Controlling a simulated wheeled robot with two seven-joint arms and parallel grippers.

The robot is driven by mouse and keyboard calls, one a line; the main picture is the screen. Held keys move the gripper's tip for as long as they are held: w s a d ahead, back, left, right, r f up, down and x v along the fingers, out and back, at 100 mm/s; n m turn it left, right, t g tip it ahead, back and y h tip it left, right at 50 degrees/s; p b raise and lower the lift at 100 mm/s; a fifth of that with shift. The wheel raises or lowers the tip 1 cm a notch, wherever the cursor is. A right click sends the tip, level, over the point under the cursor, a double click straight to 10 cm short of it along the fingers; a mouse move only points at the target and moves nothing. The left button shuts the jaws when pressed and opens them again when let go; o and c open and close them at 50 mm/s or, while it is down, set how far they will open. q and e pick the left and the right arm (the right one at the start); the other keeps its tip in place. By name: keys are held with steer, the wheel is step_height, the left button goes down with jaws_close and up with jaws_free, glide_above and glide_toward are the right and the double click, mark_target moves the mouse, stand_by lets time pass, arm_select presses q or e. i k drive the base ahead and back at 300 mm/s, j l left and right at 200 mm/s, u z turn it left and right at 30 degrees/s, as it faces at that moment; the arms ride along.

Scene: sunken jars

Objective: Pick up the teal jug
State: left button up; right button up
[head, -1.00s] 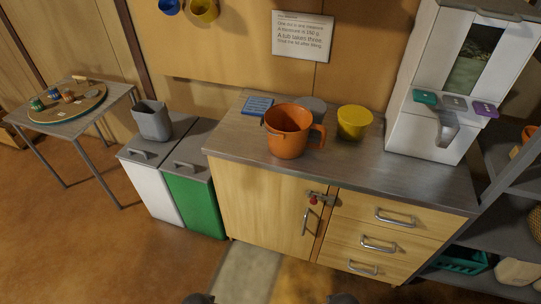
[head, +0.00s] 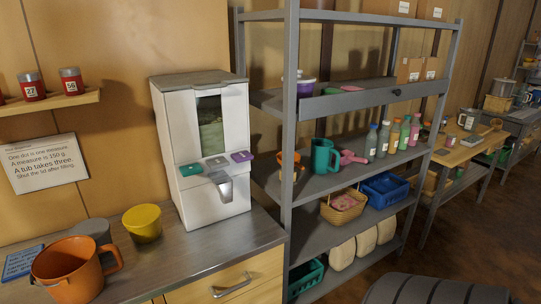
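The teal jug (head: 323,156) stands upright on the middle shelf of the grey shelving unit (head: 289,120), near its left end. Neither of my grippers is in view.
The counter (head: 196,252) at the left holds an orange jug (head: 70,272), a yellow tub (head: 143,222) and a white dispenser (head: 203,150). Several bottles (head: 383,138) stand further right on the jug's shelf. A basket (head: 343,208) and blue crate (head: 384,189) sit below. A dark rounded object (head: 437,289) is at the bottom right.

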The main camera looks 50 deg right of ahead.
mark_target(322, 150)
steer(key=z, duration=1.95)
